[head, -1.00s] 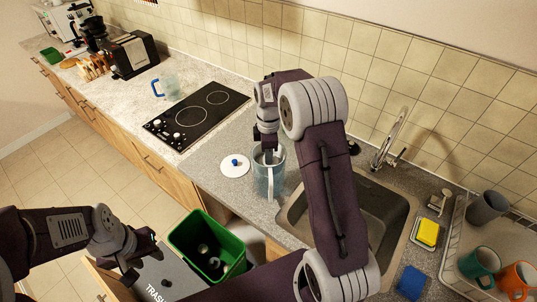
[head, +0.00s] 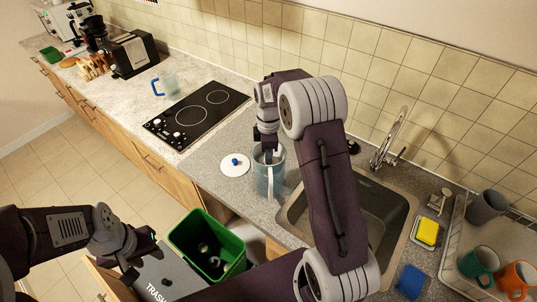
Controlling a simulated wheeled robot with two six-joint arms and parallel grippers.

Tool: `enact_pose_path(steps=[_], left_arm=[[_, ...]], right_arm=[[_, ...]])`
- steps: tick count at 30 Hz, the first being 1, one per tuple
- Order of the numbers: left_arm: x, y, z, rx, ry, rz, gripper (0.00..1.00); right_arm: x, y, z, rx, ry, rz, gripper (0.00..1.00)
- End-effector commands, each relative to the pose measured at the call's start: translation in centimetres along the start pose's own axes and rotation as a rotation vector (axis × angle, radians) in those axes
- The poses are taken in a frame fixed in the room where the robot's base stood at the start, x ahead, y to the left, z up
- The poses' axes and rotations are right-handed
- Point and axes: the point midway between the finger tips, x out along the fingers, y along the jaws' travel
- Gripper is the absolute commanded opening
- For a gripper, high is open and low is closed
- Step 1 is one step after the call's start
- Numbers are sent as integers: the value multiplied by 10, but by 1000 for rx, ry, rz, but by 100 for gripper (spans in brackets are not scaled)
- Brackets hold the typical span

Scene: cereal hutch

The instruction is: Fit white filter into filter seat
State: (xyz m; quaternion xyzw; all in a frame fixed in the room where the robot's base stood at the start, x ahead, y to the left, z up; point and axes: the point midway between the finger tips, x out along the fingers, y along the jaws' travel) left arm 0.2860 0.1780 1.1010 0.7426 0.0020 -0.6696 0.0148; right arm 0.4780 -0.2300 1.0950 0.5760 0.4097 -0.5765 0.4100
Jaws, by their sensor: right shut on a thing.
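A clear bluish pitcher (head: 277,185) with a pale handle stands upright on the grey counter, left of the sink. My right gripper (head: 268,154) points down at its mouth, fingertips at or just inside the rim. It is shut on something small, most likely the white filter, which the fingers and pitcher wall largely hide. The filter seat cannot be made out; whether the held thing touches it cannot be told. A white round lid (head: 229,170) with a blue knob lies left of the pitcher. My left gripper (head: 142,266) appears open and empty, over the trash drawer.
A black cooktop (head: 193,121) lies left of the lid, with a clear blue-handled jug (head: 172,84) behind it. The sink (head: 379,205) is right of the pitcher. A green bin (head: 184,237) stands open below. Cups stand in the rack (head: 449,252) at right.

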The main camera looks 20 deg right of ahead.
Motion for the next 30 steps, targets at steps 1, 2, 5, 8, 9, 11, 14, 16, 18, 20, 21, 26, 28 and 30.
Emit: enact_pose_path(steps=[1, 2, 5, 8, 9, 11, 14, 16, 18, 20, 21, 26, 28, 30], left_arm=[[0, 0, 0, 0, 0, 0, 38], [0, 0, 0, 0, 0, 0, 38], [1, 0, 0, 0, 0, 0, 38], [1, 0, 0, 0, 0, 0, 38], [1, 0, 0, 0, 0, 0, 38], [1, 0, 0, 0, 0, 0, 38], [1, 0, 0, 0, 0, 0, 38], [1, 0, 0, 0, 0, 0, 38], [1, 0, 0, 0, 0, 0, 38], [1, 0, 0, 0, 0, 0, 38], [1, 0, 0, 0, 0, 0, 38], [1, 0, 0, 0, 0, 0, 38], [1, 0, 0, 0, 0, 0, 38], [1, 0, 0, 0, 0, 0, 38]], right_arm=[[1, 0, 0, 0, 0, 0, 0], [1, 0, 0, 0, 0, 0, 0], [2, 0, 0, 0, 0, 0, 0], [3, 0, 0, 0, 0, 0, 0], [3, 0, 0, 0, 0, 0, 0], [4, 0, 0, 0, 0, 0, 0], [5, 0, 0, 0, 0, 0, 0], [5, 0, 0, 0, 0, 0, 0], [4, 0, 0, 0, 0, 0, 0], [4, 0, 0, 0, 0, 0, 0], [4, 0, 0, 0, 0, 0, 23], [4, 0, 0, 0, 0, 0, 38], [4, 0, 0, 0, 0, 0, 38], [4, 0, 0, 0, 0, 0, 38]])
